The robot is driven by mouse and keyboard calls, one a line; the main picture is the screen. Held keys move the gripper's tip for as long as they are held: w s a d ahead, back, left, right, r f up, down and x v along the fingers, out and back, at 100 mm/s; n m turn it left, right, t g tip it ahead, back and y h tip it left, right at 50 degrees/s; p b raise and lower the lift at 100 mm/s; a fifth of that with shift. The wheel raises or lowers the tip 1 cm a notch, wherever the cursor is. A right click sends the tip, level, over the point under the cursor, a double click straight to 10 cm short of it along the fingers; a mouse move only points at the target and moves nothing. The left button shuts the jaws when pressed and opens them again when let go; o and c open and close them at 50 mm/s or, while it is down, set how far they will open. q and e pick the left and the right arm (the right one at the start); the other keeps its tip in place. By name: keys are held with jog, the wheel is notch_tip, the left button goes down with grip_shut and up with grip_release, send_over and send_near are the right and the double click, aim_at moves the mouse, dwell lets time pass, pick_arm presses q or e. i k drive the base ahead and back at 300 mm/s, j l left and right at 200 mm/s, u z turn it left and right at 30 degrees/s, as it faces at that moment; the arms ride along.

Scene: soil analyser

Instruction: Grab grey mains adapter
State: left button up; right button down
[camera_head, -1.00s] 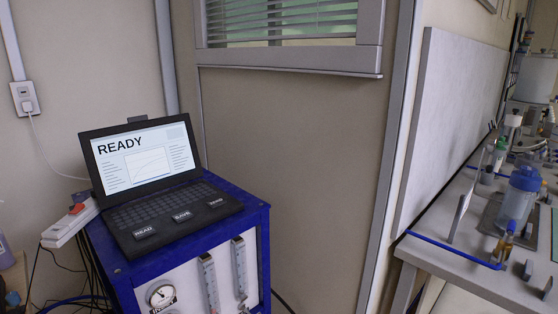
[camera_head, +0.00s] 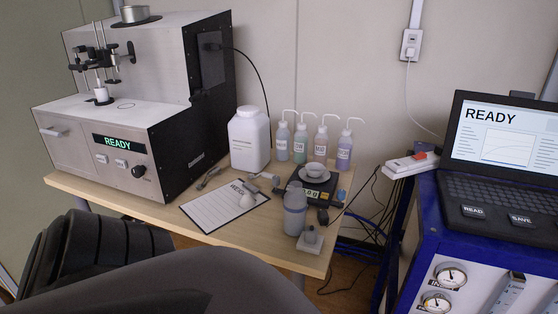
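A small pale grey block with a darker rounded top (camera_head: 310,240) stands at the front right corner of the wooden table (camera_head: 185,222). It looks like the grey mains adapter, but it is too small to be sure. It stands just in front of a grey-blue lidded bottle (camera_head: 294,208). Neither of my grippers can be made out. Dark arm parts of mine fill the bottom left and hide the table's front left side.
A large analyser (camera_head: 135,110) reading READY stands at the table's left. A white jug (camera_head: 249,140), several wash bottles (camera_head: 299,143), a scale (camera_head: 316,188) and a clipboard (camera_head: 212,209) crowd the table. Right are a power strip (camera_head: 405,164), cables and a laptop (camera_head: 500,150) on a blue cabinet.

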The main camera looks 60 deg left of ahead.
aim_at(312, 236)
jog(key=u, duration=1.65)
